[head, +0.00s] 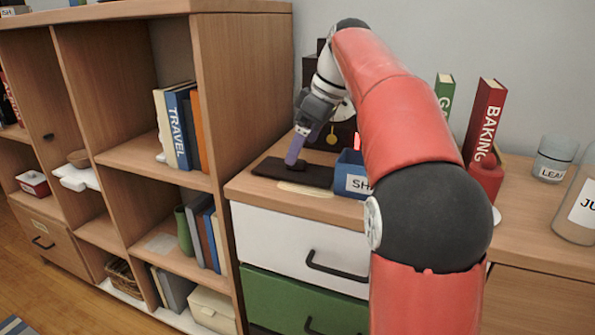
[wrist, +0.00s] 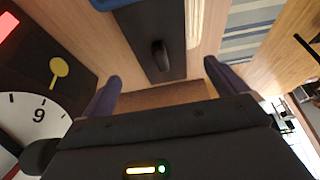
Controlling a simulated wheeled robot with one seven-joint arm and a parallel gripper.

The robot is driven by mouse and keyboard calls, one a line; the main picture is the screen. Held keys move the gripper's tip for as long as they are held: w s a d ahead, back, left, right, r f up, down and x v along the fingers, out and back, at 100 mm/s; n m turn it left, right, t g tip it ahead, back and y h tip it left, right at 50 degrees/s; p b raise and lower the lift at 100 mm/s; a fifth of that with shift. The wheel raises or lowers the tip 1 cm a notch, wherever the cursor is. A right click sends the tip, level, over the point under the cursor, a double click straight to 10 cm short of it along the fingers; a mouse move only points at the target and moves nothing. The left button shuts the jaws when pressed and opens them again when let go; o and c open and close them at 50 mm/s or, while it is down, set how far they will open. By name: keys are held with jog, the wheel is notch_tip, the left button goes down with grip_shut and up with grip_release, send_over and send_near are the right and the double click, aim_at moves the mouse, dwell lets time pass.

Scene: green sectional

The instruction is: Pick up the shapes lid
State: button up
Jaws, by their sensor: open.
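A dark flat lid with a raised black handle lies on the cabinet top; I take it for the shapes lid (head: 268,167). In the wrist view the lid (wrist: 150,25) runs between my fingers, with its handle near the middle. My gripper (head: 294,160) is open and points down over the lid in the head view. In the wrist view my gripper (wrist: 162,72) has its two purple fingers apart, one to each side of the handle, with nothing held. I cannot tell the exact height of the fingertips above the lid. A blue box (head: 353,176) with a partly hidden "SH" label stands beside the lid.
A dark clock (wrist: 45,110) stands close behind the lid. A thin pale strip (head: 305,190) lies at the cabinet's front edge. A tall wooden shelf (head: 240,85) rises on the left. A red baking book (head: 484,120) and jars stand to the right.

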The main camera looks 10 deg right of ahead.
aim_at(296, 167)
jog(key=b+x, duration=0.1)
jog(key=x, duration=0.4)
jog(key=shift+s+a+f, duration=0.1)
jog(key=shift+c, duration=0.5)
jog(key=c, duration=1)
